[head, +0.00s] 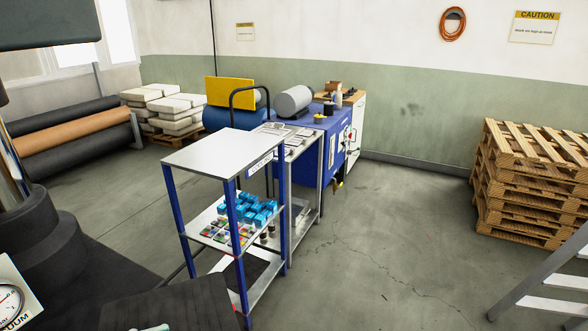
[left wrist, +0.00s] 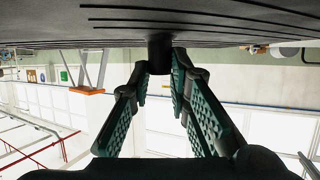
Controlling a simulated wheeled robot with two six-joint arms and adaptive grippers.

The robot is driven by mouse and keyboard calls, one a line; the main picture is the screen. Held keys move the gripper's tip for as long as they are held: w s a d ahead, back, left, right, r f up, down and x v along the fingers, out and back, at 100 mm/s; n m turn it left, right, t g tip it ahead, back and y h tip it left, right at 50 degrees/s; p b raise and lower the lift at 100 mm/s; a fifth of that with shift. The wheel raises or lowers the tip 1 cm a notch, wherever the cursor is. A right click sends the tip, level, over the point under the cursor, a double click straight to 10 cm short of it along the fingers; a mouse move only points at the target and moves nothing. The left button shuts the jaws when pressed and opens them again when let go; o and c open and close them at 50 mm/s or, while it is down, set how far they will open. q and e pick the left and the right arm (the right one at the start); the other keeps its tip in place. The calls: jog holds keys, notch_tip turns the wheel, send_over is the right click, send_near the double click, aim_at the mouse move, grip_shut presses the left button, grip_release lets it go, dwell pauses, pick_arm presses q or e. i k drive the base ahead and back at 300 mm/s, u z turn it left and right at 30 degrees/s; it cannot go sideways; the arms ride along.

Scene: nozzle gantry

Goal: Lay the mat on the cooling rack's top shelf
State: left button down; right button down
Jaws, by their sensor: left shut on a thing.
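The cooling rack has blue posts and a bare, light grey top shelf (head: 222,151), in the middle of the head view. The mat (left wrist: 200,25) is black and ribbed, and spans the top of the left wrist view with a short dark knob on it. My left gripper (left wrist: 160,60) is shut on that knob, with its green-padded fingers on either side. In the head view a dark, ribbed slab that looks like the mat (head: 185,303) shows at the bottom edge, nearer than the rack and apart from it. My right gripper is not in view.
The rack's middle shelf (head: 208,243) holds several blue blocks and small coloured pieces. A lower shelf bears a dark sheet. A grey cart and a blue machine (head: 335,150) stand behind the rack. Stacked pallets (head: 530,180) stand at right. The floor between is clear.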

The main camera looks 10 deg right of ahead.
aim_at(234, 146)
jog(key=z, duration=1.05)
jog(key=i, duration=2.7)
jog(key=u, duration=3.3)
jog(key=i, duration=1.35)
jog(key=z, duration=2.75)
